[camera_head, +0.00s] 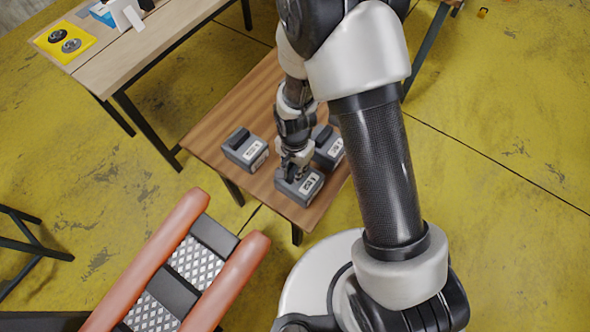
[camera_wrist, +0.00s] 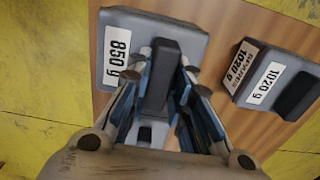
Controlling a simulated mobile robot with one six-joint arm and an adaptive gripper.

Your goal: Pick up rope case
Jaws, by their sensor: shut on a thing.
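The grey case with a dark handle and a white "850 g" label (camera_wrist: 190,31) is under my gripper. My gripper (camera_wrist: 164,72) has its fingers on both sides of the dark handle and is shut on it. In the head view the held case (camera_head: 305,190) is at the front of the small wooden table (camera_head: 215,139), with my gripper (camera_head: 291,163) over it. I cannot tell whether it touches the tabletop. The fingers hide part of the case. No rope shows, so its contents cannot be told.
A similar case (camera_head: 244,148) stands to the left, and another (camera_head: 332,148) is close behind to the right, labelled "1020 g" in the wrist view (camera_wrist: 264,82). A workbench (camera_head: 130,50) stands behind left. A red-tubed inflatable boat (camera_head: 190,262) is at front left.

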